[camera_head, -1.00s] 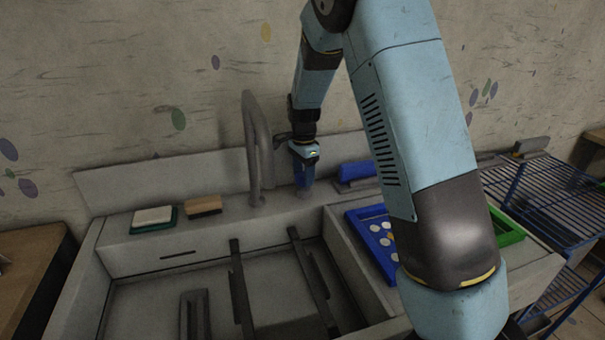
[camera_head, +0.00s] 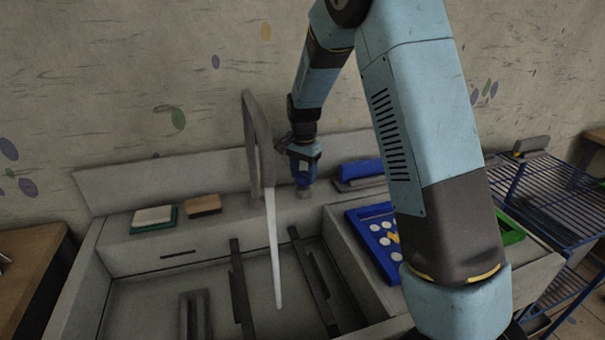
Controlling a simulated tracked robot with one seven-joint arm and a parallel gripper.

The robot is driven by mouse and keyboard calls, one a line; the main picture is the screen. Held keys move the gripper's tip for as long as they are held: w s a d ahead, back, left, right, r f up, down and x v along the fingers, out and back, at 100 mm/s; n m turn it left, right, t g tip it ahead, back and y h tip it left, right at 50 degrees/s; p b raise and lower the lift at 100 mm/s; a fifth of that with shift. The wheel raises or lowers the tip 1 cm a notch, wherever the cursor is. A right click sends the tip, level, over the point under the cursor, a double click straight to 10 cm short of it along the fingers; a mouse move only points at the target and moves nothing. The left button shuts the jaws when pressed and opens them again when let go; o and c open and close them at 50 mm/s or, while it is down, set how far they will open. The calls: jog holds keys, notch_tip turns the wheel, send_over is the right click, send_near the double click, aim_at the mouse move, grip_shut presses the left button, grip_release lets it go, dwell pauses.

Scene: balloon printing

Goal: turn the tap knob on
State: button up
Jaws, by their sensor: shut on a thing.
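The grey tap (camera_head: 256,140) rises from the back ledge of the sink (camera_head: 140,260) and arches forward. A pale white stream of water (camera_head: 274,250) falls from its spout into the basin. The tap knob (camera_head: 304,192) is a small grey piece on the ledge just right of the tap, mostly hidden by my gripper. My gripper (camera_head: 303,180) points down over the knob with its blue fingers shut on it. The fingertips are small in this view.
A green-and-white sponge or pad (camera_head: 154,218) and a brown block (camera_head: 204,205) lie on the ledge at left. A blue tray with white discs (camera_head: 372,232) lies right of the basin. A blue-handled tool (camera_head: 358,172) lies behind it. A blue wire rack (camera_head: 550,200) stands at far right.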

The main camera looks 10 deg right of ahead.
aim_at(304, 174)
jog(key=n, duration=1.3)
jog(key=shift+n, duration=0.3)
dwell(0.4)
jog(key=o, duration=1)
jog(key=shift+o, duration=0.2)
notch_tip(304, 174, up, 14)
jog(key=shift+f, duration=0.15)
